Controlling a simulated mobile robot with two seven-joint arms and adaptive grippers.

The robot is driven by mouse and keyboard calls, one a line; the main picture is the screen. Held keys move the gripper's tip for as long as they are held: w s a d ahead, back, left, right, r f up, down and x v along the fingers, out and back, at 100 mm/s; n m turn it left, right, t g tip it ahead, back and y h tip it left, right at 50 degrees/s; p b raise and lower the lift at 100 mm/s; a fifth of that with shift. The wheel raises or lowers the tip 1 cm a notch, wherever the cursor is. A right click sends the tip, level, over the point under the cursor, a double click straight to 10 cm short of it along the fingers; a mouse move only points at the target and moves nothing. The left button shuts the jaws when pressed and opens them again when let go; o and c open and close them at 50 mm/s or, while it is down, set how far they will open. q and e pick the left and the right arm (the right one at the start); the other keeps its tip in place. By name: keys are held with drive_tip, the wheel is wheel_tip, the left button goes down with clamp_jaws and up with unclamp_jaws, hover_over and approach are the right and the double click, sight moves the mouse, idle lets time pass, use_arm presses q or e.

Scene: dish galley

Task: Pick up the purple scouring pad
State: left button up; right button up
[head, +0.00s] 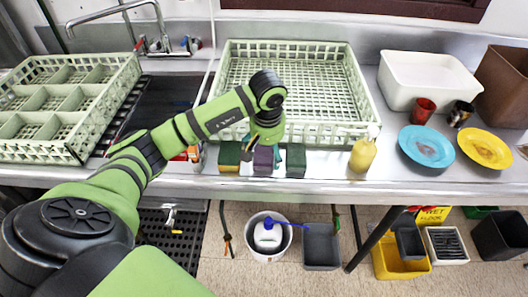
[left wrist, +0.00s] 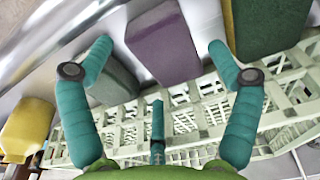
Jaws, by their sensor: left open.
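The purple scouring pad (head: 263,161) lies on the front ledge of the steel counter in the head view, between two other pads. In the left wrist view the purple pad (left wrist: 163,42) shows at top centre, between the spread fingers. My left gripper (head: 264,146) reaches down over it from behind in the head view and hides part of it. In the left wrist view my left gripper (left wrist: 160,50) is open, with teal fingers apart and nothing held. I cannot tell whether a finger touches the pad. My right gripper is not in view.
A green-and-yellow pad (head: 229,157) sits left of the purple one, a dark green-grey pad (head: 295,160) right. A yellow bottle (head: 362,156) stands further right. A pale green dish rack (head: 345,98) is just behind. Plates, cups and a white tub (head: 428,82) stand at right.

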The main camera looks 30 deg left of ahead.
sight(268, 154)
use_arm(q)
drive_tip(key=shift+w+f, duration=0.25)
drive_tip(key=shift+f, duration=0.85)
drive_tip(key=shift+w+a+f, duration=0.1)
drive_tip(key=shift+f, duration=0.25)
drive_tip(key=shift+f+b, duration=0.1)
drive_tip(key=shift+b, duration=0.2)
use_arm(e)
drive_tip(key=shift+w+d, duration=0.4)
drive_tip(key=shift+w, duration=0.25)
use_arm(q)
drive_tip(key=c, duration=0.6)
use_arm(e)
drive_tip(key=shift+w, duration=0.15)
